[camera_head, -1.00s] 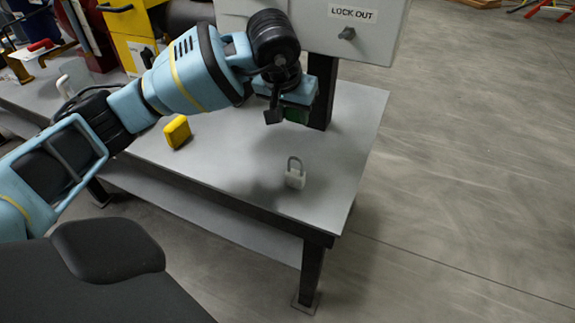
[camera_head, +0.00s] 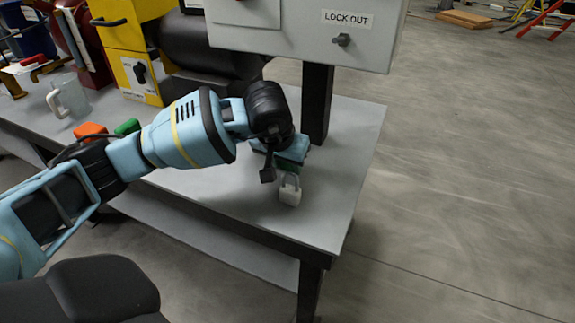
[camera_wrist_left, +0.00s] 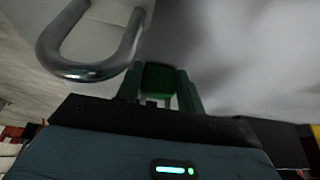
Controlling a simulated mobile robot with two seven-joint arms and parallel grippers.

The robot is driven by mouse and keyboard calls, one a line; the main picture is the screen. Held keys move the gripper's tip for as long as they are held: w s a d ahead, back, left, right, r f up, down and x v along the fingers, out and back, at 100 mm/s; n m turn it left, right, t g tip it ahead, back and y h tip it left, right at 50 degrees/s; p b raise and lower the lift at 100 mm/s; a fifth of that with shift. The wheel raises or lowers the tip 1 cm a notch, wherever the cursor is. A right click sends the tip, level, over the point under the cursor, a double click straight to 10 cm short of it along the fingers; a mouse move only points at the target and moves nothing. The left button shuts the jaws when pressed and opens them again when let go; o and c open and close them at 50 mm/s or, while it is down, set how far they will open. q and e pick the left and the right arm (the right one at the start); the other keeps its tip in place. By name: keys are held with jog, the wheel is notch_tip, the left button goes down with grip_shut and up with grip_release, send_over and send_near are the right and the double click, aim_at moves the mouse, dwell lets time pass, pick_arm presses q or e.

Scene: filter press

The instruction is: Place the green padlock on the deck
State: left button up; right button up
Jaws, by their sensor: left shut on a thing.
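My left gripper (camera_head: 279,168) is low over the right part of the grey deck (camera_head: 340,150), shut on the green padlock. The padlock's green body (camera_wrist_left: 159,79) shows between the fingers in the left wrist view. In the head view the padlock is mostly hidden by the gripper. I cannot tell whether it touches the deck. A white padlock (camera_head: 290,192) stands upright on the deck just in front of the gripper. Its metal shackle (camera_wrist_left: 92,68) looms close at upper left in the left wrist view. My right gripper is not in view.
A green block-like item (camera_head: 127,127) and an orange-red one (camera_head: 90,130) lie on the deck at left, near a grey-white mug (camera_head: 70,95). A dark post (camera_head: 317,105) carries the lock-out box (camera_head: 370,45) behind the gripper. The deck's right side is clear.

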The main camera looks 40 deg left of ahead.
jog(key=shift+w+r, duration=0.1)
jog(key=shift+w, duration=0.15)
pick_arm(q)
jog(key=o, duration=1)
jog(key=shift+f, duration=0.1)
jog(key=shift+r, duration=0.2)
jog(key=p+v, duration=0.4)
jog(key=v, duration=0.8)
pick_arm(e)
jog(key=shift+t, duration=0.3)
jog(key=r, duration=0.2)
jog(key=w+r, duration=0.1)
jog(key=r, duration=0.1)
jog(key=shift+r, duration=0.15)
